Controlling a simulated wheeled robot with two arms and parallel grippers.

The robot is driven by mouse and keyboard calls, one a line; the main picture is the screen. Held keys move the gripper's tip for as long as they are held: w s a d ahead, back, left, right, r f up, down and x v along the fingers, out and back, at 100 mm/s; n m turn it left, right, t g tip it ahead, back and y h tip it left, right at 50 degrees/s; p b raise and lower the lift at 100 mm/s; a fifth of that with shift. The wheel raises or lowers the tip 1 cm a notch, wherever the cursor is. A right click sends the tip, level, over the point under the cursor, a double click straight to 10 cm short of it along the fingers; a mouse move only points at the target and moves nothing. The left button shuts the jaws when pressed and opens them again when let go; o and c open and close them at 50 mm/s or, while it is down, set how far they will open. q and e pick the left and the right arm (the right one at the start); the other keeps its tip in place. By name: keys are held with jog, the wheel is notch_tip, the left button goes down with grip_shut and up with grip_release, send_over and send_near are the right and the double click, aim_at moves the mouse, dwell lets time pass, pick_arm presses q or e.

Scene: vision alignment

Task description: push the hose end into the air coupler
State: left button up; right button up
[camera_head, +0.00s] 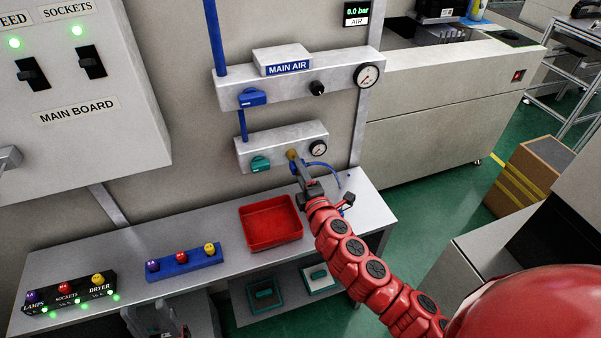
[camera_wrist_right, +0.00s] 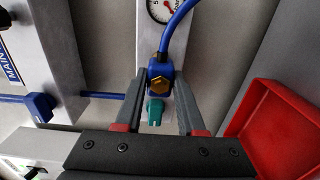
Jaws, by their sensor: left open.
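The air coupler (camera_head: 292,154) is a brass fitting on the lower pale panel in the head view. My right gripper (camera_head: 303,182) is right in front of it. In the right wrist view, its two dark fingers (camera_wrist_right: 161,84) close on the sides of the blue hose end (camera_wrist_right: 160,69), which has a brass hex facing the camera. The blue hose (camera_wrist_right: 181,16) curves away from it. The hose end hides the coupler in the wrist view, so I cannot tell whether they are joined.
The lower panel has a teal valve (camera_head: 260,163) and gauge (camera_head: 318,149). Above is the MAIN AIR panel (camera_head: 337,86); the display reads 0.0 bar (camera_head: 357,11). A red tray (camera_head: 271,240), a blue button strip (camera_head: 184,266) and a black switch box (camera_head: 68,297) sit on the bench (camera_head: 120,248).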

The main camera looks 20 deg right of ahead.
jog(key=o, duration=0.5)
jog(key=shift+c, duration=0.2)
jog(key=s+p, duration=0.1)
jog(key=s, duration=1.6)
jog(key=shift+s+d+p, duration=0.2)
jog(key=shift+d+p, duration=0.1)
